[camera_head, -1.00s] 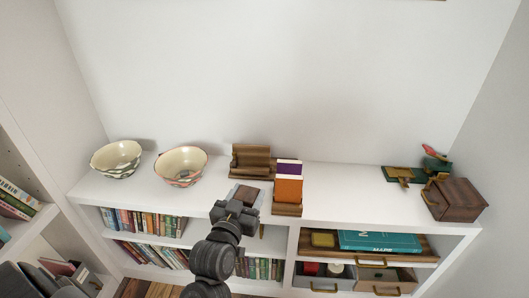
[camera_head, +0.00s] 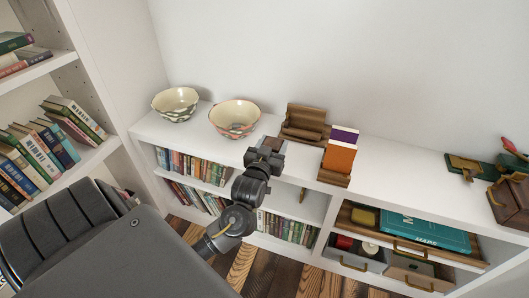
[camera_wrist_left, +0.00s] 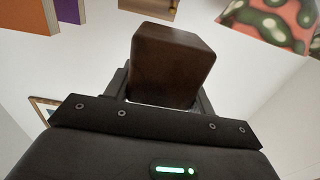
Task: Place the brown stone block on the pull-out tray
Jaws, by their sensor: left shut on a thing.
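The brown stone block (camera_wrist_left: 172,62) is a dark brown, smooth cuboid held between the fingers of my left gripper (camera_wrist_left: 160,92) in the left wrist view. In the head view, my left gripper (camera_head: 267,154) is at the front edge of the white shelf top, between a bowl and the upright books, with the block (camera_head: 273,143) just beyond it. Whether the block touches the shelf top is hard to tell. The pull-out tray (camera_head: 456,257) is wooden, with a brass handle.
Two patterned bowls (camera_head: 235,117) stand left on the shelf top (camera_head: 390,168). A wooden holder (camera_head: 305,122) and orange and purple books (camera_head: 340,156) stand right of the gripper. A dark box (camera_head: 512,200) is far right.

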